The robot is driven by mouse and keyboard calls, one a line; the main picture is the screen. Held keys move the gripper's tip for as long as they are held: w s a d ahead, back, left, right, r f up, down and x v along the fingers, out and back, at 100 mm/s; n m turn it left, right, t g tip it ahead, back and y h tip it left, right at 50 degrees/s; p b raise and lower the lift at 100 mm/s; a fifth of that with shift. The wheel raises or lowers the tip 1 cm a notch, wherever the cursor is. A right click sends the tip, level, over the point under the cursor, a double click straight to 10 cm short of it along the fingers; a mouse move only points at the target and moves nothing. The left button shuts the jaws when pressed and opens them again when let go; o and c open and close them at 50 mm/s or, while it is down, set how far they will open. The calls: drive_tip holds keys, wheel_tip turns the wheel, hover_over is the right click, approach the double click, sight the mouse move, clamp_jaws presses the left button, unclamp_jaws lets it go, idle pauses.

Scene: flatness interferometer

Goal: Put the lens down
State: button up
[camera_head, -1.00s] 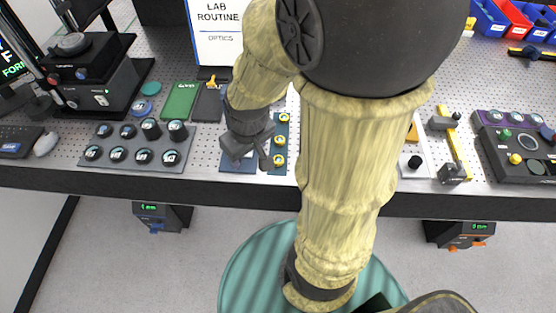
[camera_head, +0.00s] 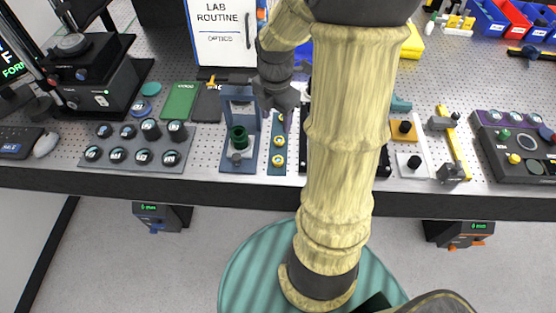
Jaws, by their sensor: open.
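No thing in view is labelled as the lens, and I cannot tell for sure which one it is. A dark green cylindrical piece (camera_head: 239,138) sits in a blue upright stand (camera_head: 237,166) near the front edge of the bench. My gripper (camera_head: 280,116) is open, up and to the right of that piece and apart from it. It hangs over the far end of a narrow blue-green strip with brass rings (camera_head: 278,160). I see nothing between the fingers, though they are small and dark here. My arm hides part of the bench to the right.
A grey tray of round, dark-rimmed pieces (camera_head: 115,164) lies left of the stand. A white plate with a black knob (camera_head: 414,161) and a grey control panel (camera_head: 519,166) are at right.

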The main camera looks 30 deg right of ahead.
drive_tip(key=shift+d+n, duration=0.2)
drive_tip(key=shift+n, duration=0.2)
hover_over(278, 159)
wheel_tip(278, 159, down, 12)
drive_tip(key=shift+w+a+f, duration=0.1)
drive_tip(key=shift+f, duration=0.05)
idle(0.4)
drive_tip(key=shift+f, duration=0.55)
drive_tip(key=shift+f+p, duration=0.4)
drive_tip(key=shift+f, duration=1.6)
